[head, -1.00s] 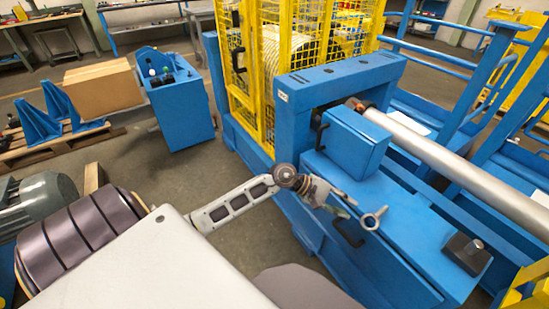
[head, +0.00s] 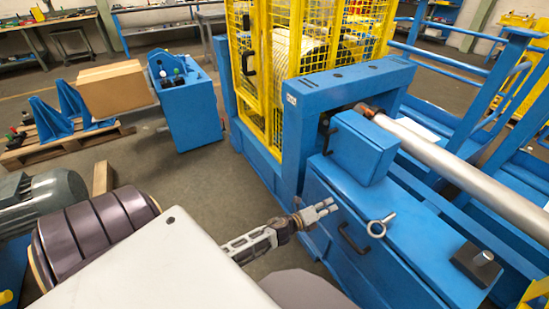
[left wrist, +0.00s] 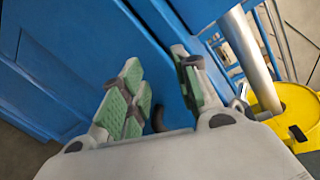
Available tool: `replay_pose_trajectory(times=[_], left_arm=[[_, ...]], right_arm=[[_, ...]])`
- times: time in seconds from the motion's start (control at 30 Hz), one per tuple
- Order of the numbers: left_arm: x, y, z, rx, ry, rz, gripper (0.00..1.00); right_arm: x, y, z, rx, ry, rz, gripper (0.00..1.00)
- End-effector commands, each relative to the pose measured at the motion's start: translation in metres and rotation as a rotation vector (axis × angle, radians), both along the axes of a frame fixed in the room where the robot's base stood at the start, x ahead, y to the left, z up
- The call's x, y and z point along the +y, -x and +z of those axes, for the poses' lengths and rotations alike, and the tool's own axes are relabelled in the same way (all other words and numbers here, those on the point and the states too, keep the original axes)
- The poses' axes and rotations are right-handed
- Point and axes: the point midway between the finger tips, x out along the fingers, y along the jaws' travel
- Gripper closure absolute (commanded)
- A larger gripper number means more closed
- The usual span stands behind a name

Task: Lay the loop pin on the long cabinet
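The loop pin (head: 380,225), a silver pin with a ring at one end, lies on top of the blue long cabinet (head: 425,262), near its front edge. My left gripper (head: 327,208) is in front of the cabinet, left of the pin and apart from it. In the left wrist view its green-padded fingers (left wrist: 160,92) are spread with nothing held between them. The cabinet's blue front and a dark handle show beyond them. My right gripper is not in view.
A dark block with a metal peg (head: 478,263) sits on the cabinet's right part. A blue box (head: 358,147) stands at its back left, beside a long steel roller (head: 450,170). A black handle (head: 352,238) sticks out of the cabinet front. A yellow cage (head: 270,80) stands behind.

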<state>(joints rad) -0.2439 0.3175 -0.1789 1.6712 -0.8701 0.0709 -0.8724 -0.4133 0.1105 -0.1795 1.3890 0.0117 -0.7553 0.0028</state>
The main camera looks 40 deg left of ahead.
Motion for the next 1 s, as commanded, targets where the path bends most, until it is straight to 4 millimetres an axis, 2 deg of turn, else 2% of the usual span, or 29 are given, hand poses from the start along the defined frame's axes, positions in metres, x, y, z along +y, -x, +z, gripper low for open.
replay_pose_trajectory(times=[0.03, 0.17, 0.27, 0.47, 0.6, 0.7, 0.8, 0.9, 1.0], left_arm=[[0.007, 0.006, -0.020, 0.067, 0.086, 0.065, 0.69], [0.026, 0.026, -0.071, 0.233, 0.310, 0.245, 0.69], [0.036, 0.049, -0.113, 0.361, 0.477, 0.393, 0.69], [0.043, 0.112, -0.196, 0.608, 0.786, 0.711, 0.69], [0.036, 0.170, -0.249, 0.775, 0.978, 0.956, 0.69], [0.026, 0.215, -0.281, 0.886, 1.096, 1.137, 0.69], [0.014, 0.254, -0.303, 0.975, 1.187, 1.296, 0.69], [0.003, 0.283, -0.317, 1.036, 1.244, 1.412, 0.69], [-0.003, 0.299, -0.323, 1.069, 1.274, 1.480, 0.69]], right_arm=[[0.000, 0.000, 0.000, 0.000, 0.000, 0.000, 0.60], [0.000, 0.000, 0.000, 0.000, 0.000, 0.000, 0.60], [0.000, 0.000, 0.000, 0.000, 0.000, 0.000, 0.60], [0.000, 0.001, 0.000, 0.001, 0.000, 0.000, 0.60], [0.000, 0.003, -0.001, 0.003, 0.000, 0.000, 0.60], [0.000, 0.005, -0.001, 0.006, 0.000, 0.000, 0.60], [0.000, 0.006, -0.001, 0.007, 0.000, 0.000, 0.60], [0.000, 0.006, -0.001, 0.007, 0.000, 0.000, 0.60], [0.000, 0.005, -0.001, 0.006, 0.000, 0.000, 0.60]])
